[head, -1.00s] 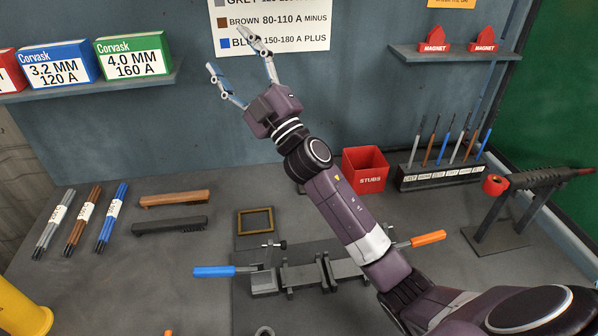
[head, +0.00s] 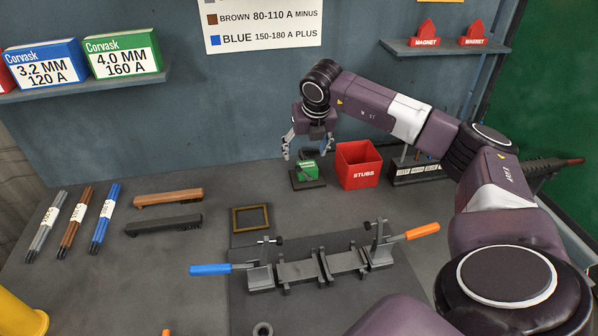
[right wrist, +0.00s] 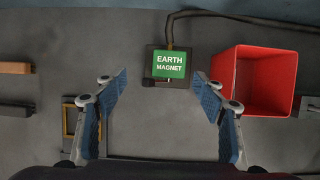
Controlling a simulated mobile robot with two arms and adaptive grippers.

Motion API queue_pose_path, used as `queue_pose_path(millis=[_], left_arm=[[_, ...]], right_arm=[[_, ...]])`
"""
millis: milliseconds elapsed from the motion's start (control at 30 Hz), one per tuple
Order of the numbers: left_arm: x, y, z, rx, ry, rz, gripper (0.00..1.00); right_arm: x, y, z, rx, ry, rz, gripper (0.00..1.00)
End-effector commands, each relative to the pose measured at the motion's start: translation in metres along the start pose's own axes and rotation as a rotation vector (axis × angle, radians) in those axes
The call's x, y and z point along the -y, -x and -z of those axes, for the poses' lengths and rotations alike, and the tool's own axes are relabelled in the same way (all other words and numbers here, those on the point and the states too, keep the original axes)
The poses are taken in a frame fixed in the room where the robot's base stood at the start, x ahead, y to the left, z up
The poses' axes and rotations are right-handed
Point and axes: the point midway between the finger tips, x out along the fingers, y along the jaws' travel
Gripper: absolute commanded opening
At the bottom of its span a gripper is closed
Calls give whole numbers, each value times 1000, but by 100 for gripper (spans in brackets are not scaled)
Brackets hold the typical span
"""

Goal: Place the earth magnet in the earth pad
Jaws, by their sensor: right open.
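The earth magnet (head: 308,171) is a green block on a dark square base, on the bench near the back wall. Its white label reads "EARTH MAGNET" in the right wrist view (right wrist: 169,64), where a dark cable runs from it. My right gripper (head: 306,150) is open and empty, pointing down above the magnet. In the right wrist view the magnet lies between and beyond the open fingers (right wrist: 161,84). A brass-framed dark square (head: 234,222), likely the earth pad, lies empty to the front left of the magnet. My left gripper is not in view.
A red stubs bin (head: 359,172) stands close to the right of the magnet. A clamp fixture (head: 300,270) with blue and orange handles lies in front. Two brushes (head: 165,199) and several rods (head: 76,220) lie to the left. The bench between magnet and frame is clear.

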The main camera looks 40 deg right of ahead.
Motion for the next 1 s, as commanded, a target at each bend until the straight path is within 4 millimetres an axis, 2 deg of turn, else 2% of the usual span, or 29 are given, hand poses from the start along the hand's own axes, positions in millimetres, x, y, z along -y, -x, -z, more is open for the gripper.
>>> queue_pose_path(millis=[33,100,367,500,633,933,1000], left_arm=[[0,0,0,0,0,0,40],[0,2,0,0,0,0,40],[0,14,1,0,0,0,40],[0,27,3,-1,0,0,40],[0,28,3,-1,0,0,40],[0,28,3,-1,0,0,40],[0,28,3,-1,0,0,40]], right_arm=[[9,-1,0,-1,-7,23,64],[14,-5,-1,-1,-11,38,64],[16,-32,0,-4,-11,36,64],[19,-52,2,-4,-9,35,64],[18,-70,2,-3,-8,31,64],[19,-78,2,-1,-8,30,64],[19,-78,2,-1,-8,30,58]])
